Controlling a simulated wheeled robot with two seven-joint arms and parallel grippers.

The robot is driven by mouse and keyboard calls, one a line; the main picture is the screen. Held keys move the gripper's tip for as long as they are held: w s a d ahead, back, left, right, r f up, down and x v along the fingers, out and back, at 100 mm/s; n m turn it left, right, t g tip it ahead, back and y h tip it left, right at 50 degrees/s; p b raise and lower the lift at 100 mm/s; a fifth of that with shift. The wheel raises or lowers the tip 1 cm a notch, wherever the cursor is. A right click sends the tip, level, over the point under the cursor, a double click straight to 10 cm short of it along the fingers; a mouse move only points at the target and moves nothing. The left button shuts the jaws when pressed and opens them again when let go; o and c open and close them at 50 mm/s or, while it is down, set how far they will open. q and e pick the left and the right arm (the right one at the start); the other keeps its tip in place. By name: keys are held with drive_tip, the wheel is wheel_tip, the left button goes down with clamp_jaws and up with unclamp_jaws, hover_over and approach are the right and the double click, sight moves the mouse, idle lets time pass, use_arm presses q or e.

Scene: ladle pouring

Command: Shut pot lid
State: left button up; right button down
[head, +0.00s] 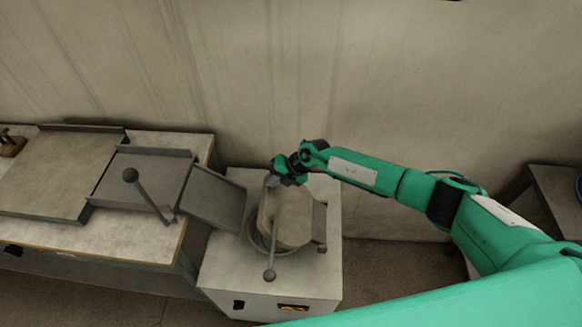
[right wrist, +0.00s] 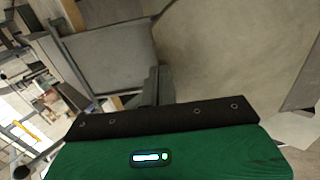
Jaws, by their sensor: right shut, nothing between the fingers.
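The pot lid (head: 291,218) is a pale grey-beige slab at the pot on a white box-like stand. It looks tilted, with the round pot rim (head: 252,236) showing past its left and lower edge. How far it is open is hard to tell. My right gripper (head: 286,180) is shut and empty, at the lid's far upper-left edge; I cannot tell if it touches. In the right wrist view a broad beige surface (right wrist: 235,50), probably the lid, fills the upper right, beside the gripper finger (right wrist: 154,86). My left gripper is not in view.
A grey sloping chute (head: 215,199) ends just left of the pot. A ball-ended lever (head: 270,274) stands in front of the pot, another (head: 131,176) on the long table (head: 110,232). A bracket (head: 320,222) stands right of the lid. The wall is close behind.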

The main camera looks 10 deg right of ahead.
drive_tip(key=a+f+h+b, duration=0.2)
drive_tip(key=f+b, duration=0.2)
drive_tip(key=f, duration=0.1)
drive_tip(key=w+a+f+g+h+b, duration=0.1)
drive_tip(key=a+f+h+b, duration=0.1)
drive_tip(key=f, duration=0.3)
drive_tip(key=w+a+f+h+b, duration=0.1)
drive_tip(key=a+f+h+b, duration=0.1)
drive_tip(key=a+f+b, duration=0.2)
drive_tip(key=shift+f+g+b, duration=0.4)
drive_tip(key=shift+f+b, duration=0.35)
drive_tip(key=shift+b, duration=0.05)
drive_tip(key=shift+s+f, duration=0.15)
